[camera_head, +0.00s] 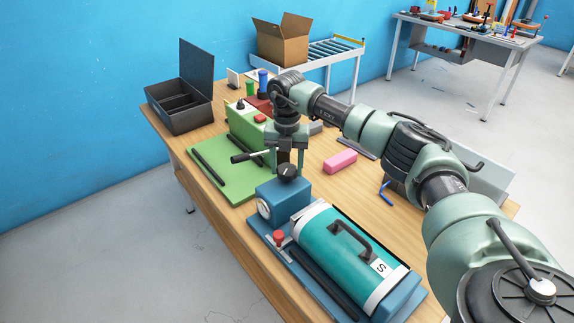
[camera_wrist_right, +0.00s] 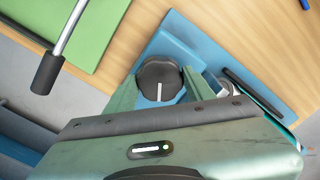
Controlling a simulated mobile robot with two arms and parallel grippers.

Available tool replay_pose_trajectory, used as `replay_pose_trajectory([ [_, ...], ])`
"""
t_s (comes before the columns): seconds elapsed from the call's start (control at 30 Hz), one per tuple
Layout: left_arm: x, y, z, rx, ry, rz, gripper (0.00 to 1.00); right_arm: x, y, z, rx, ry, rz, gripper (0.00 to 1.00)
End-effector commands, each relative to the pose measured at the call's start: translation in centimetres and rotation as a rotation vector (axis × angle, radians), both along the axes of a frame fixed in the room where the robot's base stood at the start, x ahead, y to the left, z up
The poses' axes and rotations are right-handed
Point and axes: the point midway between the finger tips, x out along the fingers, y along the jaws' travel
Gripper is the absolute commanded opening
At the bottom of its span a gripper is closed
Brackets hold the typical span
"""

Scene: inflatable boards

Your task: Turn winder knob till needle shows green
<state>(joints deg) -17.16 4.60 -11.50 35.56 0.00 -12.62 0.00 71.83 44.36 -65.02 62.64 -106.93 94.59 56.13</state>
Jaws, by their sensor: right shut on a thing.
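In the right wrist view the knob (camera_wrist_right: 160,80) shows a white pointer line between the two green fingers (camera_wrist_right: 163,90). A round white gauge (camera_head: 264,208) is on the box's left face; its needle and colours are too small to read. My left gripper is not in view.
A teal cylinder (camera_head: 335,246) with a black handle lies on the blue base. A green fixture (camera_head: 215,172) with a black-gripped lever stands just behind. A pink block (camera_head: 340,161), a blue hex key (camera_head: 386,192) and a black open case (camera_head: 181,100) are on the wooden table.

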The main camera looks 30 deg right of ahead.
Motion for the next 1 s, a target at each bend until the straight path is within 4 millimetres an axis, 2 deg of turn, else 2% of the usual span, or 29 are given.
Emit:
replay_pose_trajectory([
  [0.53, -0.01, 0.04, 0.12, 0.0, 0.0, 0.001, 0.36, 0.33, -0.21, 0.47, -0.003, -0.014, -0.027, 0.13],
  [0.57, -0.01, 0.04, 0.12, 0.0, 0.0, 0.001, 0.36, 0.32, -0.2, 0.47, -0.003, -0.014, -0.027, 0.61],
  [0.6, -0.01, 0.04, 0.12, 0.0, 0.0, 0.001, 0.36, 0.3, -0.2, 0.46, -0.003, -0.014, -0.027, 0.73],
  [0.63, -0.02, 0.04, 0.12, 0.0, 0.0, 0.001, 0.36, 0.28, -0.2, 0.43, -0.003, -0.012, -0.026, 0.75],
  [1.0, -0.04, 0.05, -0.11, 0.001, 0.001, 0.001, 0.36, 0.18, -0.08, 0.62, -0.001, -0.007, -0.024, 0.75],
])
